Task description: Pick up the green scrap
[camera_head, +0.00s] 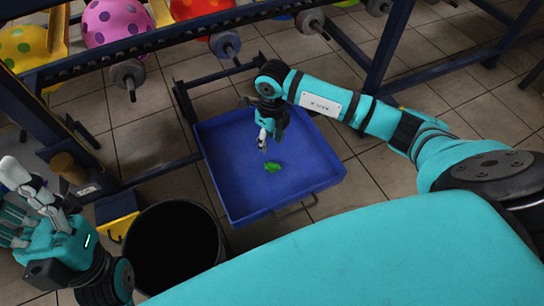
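The green scrap (272,168) is a small crumpled piece lying on the floor of the blue tray (240,198). My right gripper (264,140) points down over the tray, just above the scrap in the picture. A small gap shows between its fingertips and the scrap, and it holds nothing that I can see. Its fingers are small and seen from above, so how far they are apart is unclear. My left gripper (28,205) is at the left edge, away from the tray, with its fingers spread and nothing visible in them.
A black round bin (172,250) stands left of the tray, with a yellow and dark box (117,215) beside it. A teal surface (370,262) fills the front right.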

